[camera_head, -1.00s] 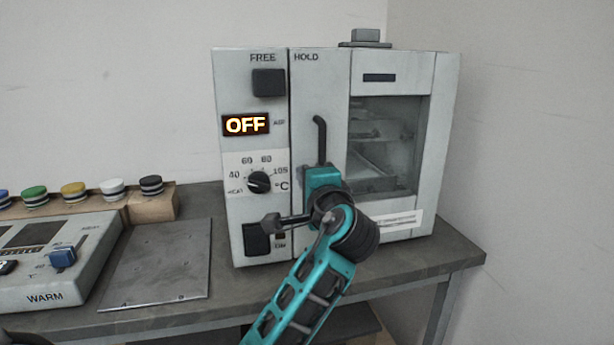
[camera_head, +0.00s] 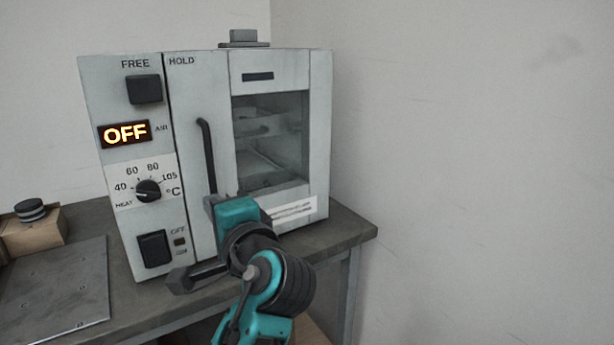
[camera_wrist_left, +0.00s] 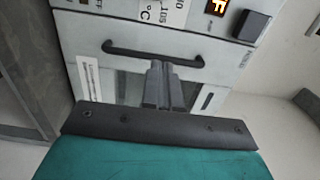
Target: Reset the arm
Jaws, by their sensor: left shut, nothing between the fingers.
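The teal arm in the head view is my left arm, coming up from the bottom. Its left gripper (camera_head: 212,204) is in front of the oven door, at the lower end of the black door handle (camera_head: 206,150). In the left wrist view the gripper's two fingers (camera_wrist_left: 164,75) are together with nothing between them. The handle (camera_wrist_left: 150,52) passes just beyond their tips there; I cannot tell whether they touch. The grey oven (camera_head: 320,130) has its door closed. My right gripper is not in view.
The oven stands on a dark table (camera_head: 345,232). Its front carries a lit OFF display (camera_head: 124,134), a heat dial (camera_head: 148,191) and black switches. A bare wall rises at right.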

